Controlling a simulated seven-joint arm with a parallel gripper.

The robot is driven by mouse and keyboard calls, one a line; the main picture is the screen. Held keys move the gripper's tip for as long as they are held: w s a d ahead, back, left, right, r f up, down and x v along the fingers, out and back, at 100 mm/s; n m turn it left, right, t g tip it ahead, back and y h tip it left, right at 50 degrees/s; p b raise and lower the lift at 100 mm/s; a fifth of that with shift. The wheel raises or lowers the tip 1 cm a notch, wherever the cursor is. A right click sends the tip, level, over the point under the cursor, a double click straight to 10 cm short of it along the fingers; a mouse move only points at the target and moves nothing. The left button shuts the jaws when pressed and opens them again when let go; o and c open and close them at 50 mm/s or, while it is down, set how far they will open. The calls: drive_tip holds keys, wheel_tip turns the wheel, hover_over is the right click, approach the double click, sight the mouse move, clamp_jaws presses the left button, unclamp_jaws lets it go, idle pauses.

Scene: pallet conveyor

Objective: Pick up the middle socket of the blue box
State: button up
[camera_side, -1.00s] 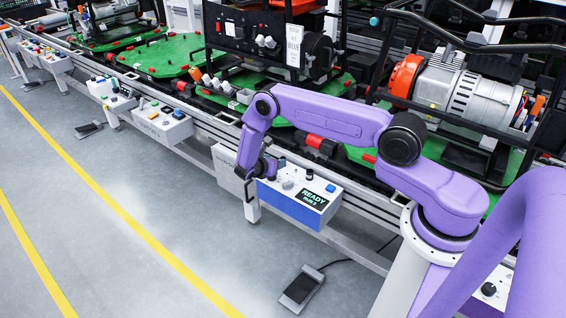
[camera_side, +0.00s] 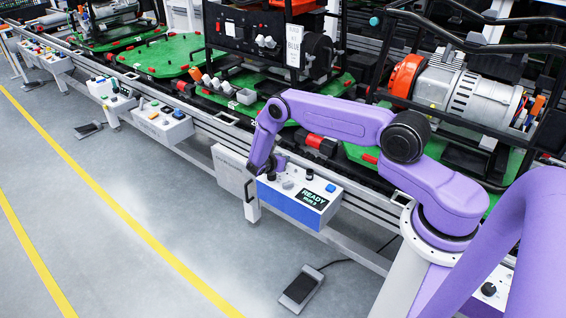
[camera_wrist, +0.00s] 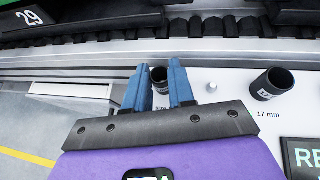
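The blue box (camera_side: 290,203) has a blue front and a white top with dark sockets (camera_side: 309,174), a grey knob-like part and a READY display. In the wrist view, a dark socket (camera_wrist: 160,76) shows between and beyond the two blue fingers of my gripper (camera_wrist: 173,66). The fingers are apart, with nothing seen held. A wider dark socket (camera_wrist: 271,84), labelled 17 mm, stands upright to the right. A small pale peg (camera_wrist: 211,87) stands between the two. The gripper body hides the box's near part. I cannot tell which socket is the middle one.
The conveyor rail (camera_side: 226,131) runs behind the box, with green pallets (camera_side: 165,55) on it. A second control box (camera_side: 160,121) is mounted farther left. A foot pedal (camera_side: 301,287) lies on the floor. The floor in front is mostly clear.

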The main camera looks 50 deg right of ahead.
clamp_jaws()
drive_tip(key=shift+r, duration=0.1)
